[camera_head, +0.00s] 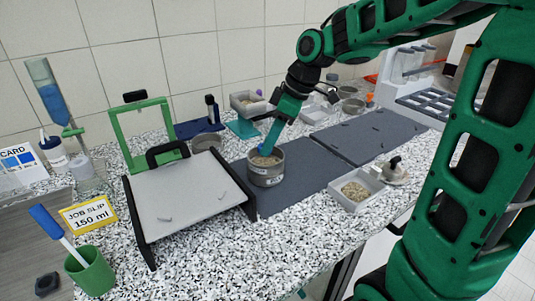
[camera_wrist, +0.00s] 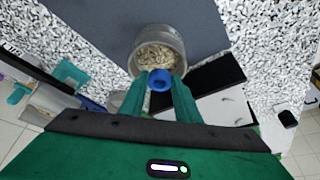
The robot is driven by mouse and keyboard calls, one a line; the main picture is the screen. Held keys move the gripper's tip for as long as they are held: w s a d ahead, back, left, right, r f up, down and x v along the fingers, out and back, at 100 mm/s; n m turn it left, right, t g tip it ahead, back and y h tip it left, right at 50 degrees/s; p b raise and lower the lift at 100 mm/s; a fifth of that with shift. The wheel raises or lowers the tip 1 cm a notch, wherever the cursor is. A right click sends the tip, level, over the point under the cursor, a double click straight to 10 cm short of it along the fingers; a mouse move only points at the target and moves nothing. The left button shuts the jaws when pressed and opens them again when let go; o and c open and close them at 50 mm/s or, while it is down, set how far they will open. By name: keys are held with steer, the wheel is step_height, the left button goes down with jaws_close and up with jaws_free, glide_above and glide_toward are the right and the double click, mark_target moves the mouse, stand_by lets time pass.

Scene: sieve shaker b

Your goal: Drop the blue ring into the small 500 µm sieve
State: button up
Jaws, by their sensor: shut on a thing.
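The blue ring (camera_wrist: 160,79) is between the fingertips of my gripper (camera_wrist: 160,90) in the wrist view. My gripper (camera_head: 268,148) is shut on it, and the ring shows as a small blue patch in the head view. A small round metal sieve (camera_head: 266,175) with a label stands on the dark mat, just below the gripper. It holds pale grains, and it also shows in the wrist view (camera_wrist: 178,42). The ring overlaps the sieve's near rim in the wrist view; I cannot tell whether it touches the rim or the grains. The label's text is too small to read.
A grey sloped board (camera_head: 190,200) with black side rails stands left of the sieve. A tray of grains (camera_head: 356,190) stands to the right. The dark mat (camera_head: 315,170) is clear right of the sieve. A green cup (camera_head: 92,272) and job slip (camera_head: 88,215) stand front left.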

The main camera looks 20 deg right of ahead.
mark_target(265, 164)
steer(key=shift+w+d+f, duration=0.15)
steer(key=shift+w+f, duration=0.15)
steer(key=shift+f, duration=1.9)
steer(key=shift+s+f, duration=0.1)
steer(key=shift+f, duration=0.1)
steer(key=o, duration=1.1)
steer(key=shift+d+r, duration=0.15)
steer(key=shift+r, duration=0.35)
steer(key=v, duration=1.1)
steer(key=s+d+f+m+h, duration=0.1)
steer(key=s+d+f+m, duration=0.3)
steer(key=s+m, duration=0.2)
steer(key=s+d+f+m+g+h, duration=0.1)
steer(key=s+d+f+m, duration=0.3)
steer(key=s, duration=0.7)
steer(key=s+d+f+m+g+h, duration=0.1)
steer(key=s+d+f+m, duration=0.3)
steer(key=s+m, duration=0.3)
steer(key=shift+s+m+h, duration=0.3)
steer(key=shift+s, duration=0.5)
